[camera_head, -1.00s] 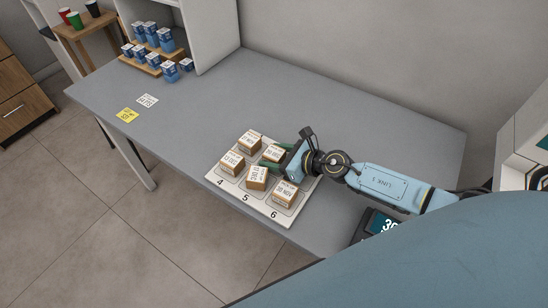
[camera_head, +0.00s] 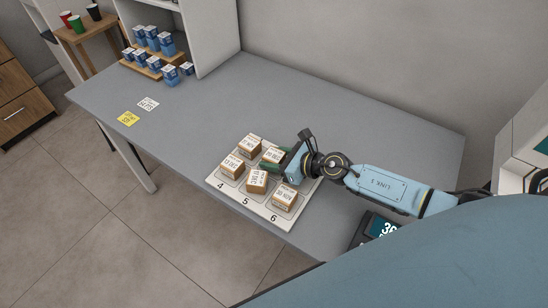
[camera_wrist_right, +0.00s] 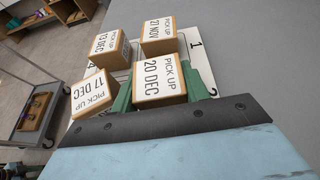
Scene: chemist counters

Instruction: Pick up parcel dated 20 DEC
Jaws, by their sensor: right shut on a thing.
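The parcel dated 20 DEC (camera_wrist_right: 161,78) is a small brown box with a white label. It sits between the green fingers of my right gripper (camera_wrist_right: 162,92), which is shut on it. In the head view the parcel (camera_head: 272,156) is partly hidden by my right gripper (camera_head: 276,158), above the back middle of the white numbered tray (camera_head: 277,218). I cannot tell whether it touches the tray. My left gripper is not in view.
Another parcel (camera_head: 284,200) stands at slot 6 of the tray. Blue-and-white boxes (camera_head: 152,62) stand on a wooden rack at the counter's far left. A yellow note (camera_head: 128,118) and a white note (camera_head: 148,103) lie on the grey counter (camera_head: 205,125), whose middle is clear.

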